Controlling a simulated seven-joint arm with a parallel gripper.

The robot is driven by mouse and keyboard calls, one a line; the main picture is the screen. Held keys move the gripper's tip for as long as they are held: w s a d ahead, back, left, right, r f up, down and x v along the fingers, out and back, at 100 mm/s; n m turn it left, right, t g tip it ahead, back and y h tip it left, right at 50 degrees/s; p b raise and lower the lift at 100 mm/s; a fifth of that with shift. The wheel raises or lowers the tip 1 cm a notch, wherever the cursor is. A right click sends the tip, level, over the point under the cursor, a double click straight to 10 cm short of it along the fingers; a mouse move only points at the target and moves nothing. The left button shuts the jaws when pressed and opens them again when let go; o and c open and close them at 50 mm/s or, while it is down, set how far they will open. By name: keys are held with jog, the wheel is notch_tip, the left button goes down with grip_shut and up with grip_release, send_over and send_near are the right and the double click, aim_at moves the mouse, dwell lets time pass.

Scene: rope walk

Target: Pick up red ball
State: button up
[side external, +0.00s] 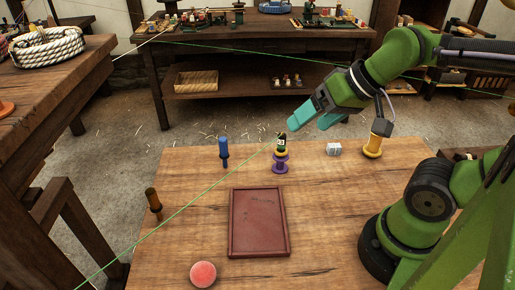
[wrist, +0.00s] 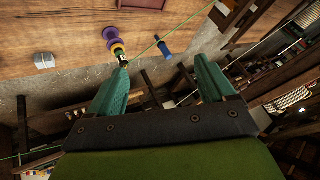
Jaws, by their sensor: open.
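The red ball (side external: 203,274) lies on the wooden table near its front edge, below the dark red tray (side external: 285,222), in the side view. It does not show in the wrist view. My gripper (side external: 310,121) has teal fingers and is held in the air above the far part of the table, well away from the ball. In the wrist view my gripper (wrist: 165,82) has its two fingers spread apart with nothing between them.
A thin green cord (side external: 190,203) crosses diagonally. The tray is empty.

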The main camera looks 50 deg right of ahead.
jog(key=n+g+h, duration=0.1)
jog(key=n+g, duration=0.4)
jog(key=g, duration=0.2)
send_over(202, 268)
jog(key=f, duration=1.6)
jog(key=shift+d+f, duration=0.1)
jog(key=shift+d, duration=0.1)
jog(key=f, duration=0.7)
jog(key=shift+a, duration=0.2)
